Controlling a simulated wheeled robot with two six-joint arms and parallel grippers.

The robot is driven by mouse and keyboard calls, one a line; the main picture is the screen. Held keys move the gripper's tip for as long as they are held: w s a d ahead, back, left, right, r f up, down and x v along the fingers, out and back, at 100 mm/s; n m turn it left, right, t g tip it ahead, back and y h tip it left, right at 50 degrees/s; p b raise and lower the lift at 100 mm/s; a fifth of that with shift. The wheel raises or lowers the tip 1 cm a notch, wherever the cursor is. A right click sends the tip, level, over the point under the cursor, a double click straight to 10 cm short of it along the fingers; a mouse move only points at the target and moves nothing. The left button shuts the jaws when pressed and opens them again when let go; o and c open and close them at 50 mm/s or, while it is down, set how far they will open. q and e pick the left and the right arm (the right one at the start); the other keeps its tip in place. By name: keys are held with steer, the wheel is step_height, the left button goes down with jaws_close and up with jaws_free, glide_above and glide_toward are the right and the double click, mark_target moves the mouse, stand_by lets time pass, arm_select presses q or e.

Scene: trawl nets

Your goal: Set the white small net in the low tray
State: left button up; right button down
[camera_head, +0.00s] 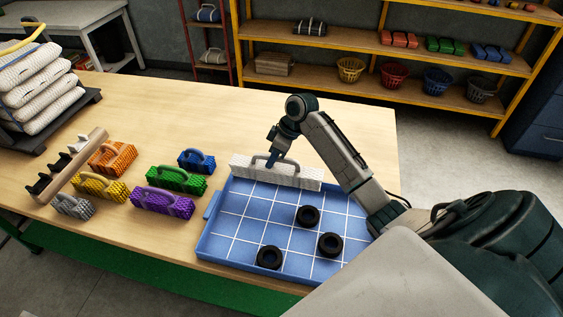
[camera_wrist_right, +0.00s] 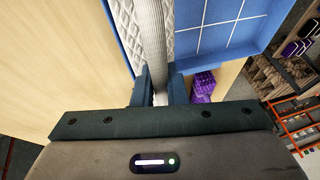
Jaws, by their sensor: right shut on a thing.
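The white small net (camera_head: 303,179) is a long white block with a grey loop handle, at the far side of the low blue tray (camera_head: 207,243). My right gripper (camera_head: 271,160) is shut on its handle from above. In the right wrist view, my right gripper (camera_wrist_right: 158,88) grips the handle (camera_wrist_right: 155,50), with the white net (camera_wrist_right: 126,22) on both sides of it. The net lies within the tray's outline, along one wall. I cannot tell whether it touches the tray floor. My left gripper is out of view.
Three black rings (camera_head: 308,216) lie in the tray, whose floor has a white grid. Left of it stand purple (camera_head: 163,201), green (camera_head: 176,179), blue (camera_head: 196,160), yellow, orange and grey nets. A wooden bar (camera_head: 73,165) and a white net stack (camera_head: 42,85) are further left.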

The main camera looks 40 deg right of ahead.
mark_target(274, 166)
step_height(274, 166, down, 3)
steer(key=shift+r, duration=0.2)
steer(key=shift+s+d+f+p, duration=0.1)
steer(key=shift+f+p, duration=0.35)
steer(key=shift+f, duration=0.15)
step_height(274, 166, down, 2)
steer(key=shift+f+p, duration=0.15)
steer(key=shift+p, duration=0.25)
steer(key=shift+f, duration=0.35)
steer(key=shift+f, duration=0.1)
steer(key=c, duration=1.5)
jaws_free()
steer(key=shift+o, duration=0.2)
